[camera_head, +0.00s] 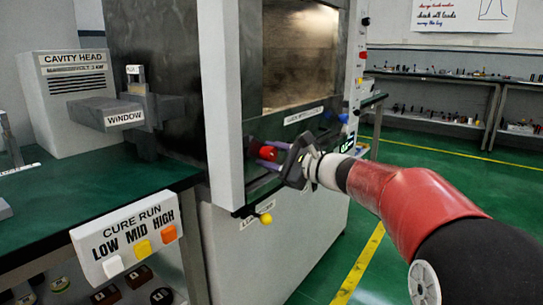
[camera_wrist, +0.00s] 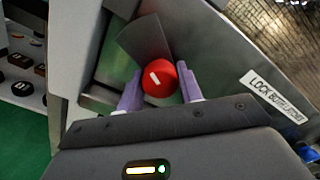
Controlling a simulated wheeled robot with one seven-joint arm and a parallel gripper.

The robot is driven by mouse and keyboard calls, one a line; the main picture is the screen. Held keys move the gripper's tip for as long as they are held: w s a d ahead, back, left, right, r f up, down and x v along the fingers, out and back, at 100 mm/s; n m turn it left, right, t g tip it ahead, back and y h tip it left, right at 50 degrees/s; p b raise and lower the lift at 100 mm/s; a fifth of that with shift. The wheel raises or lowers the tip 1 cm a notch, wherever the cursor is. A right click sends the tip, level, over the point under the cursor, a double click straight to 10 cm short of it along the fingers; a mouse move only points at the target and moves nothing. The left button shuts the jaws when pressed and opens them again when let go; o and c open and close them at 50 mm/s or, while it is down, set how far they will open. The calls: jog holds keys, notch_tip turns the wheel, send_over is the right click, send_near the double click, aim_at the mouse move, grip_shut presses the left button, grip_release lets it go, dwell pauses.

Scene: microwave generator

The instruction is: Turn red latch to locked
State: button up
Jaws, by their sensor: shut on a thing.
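The red latch (camera_head: 265,153) is on the front of the machine, below the glass window. In the wrist view it shows as a round red knob (camera_wrist: 159,78) with a white mark that lies at a slant. A dark grey plate stands behind the knob in the wrist view. My gripper (camera_head: 268,159) reaches the latch from the right. Its two purple fingers sit on either side of the knob in the wrist view (camera_wrist: 161,90) and are shut on it. The fingers hide part of the knob's sides.
A label reading "LOCK BOTH LATCHES" (camera_wrist: 274,97) is right of the knob. A yellow knob (camera_head: 266,218) sits lower on the machine. The "CURE RUN" panel (camera_head: 128,236) with white, yellow and orange buttons is at the lower left. Green floor to the right is clear.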

jog(key=shift+r, duration=0.15)
jog(key=o, duration=1)
jog(key=shift+s, duration=0.1)
jog(key=shift+c, duration=0.2)
jog(key=v, duration=0.7)
jog(key=shift+s+d+b, duration=0.25)
jog(key=shift+d+b, duration=0.05)
jog(key=shift+b, duration=0.1)
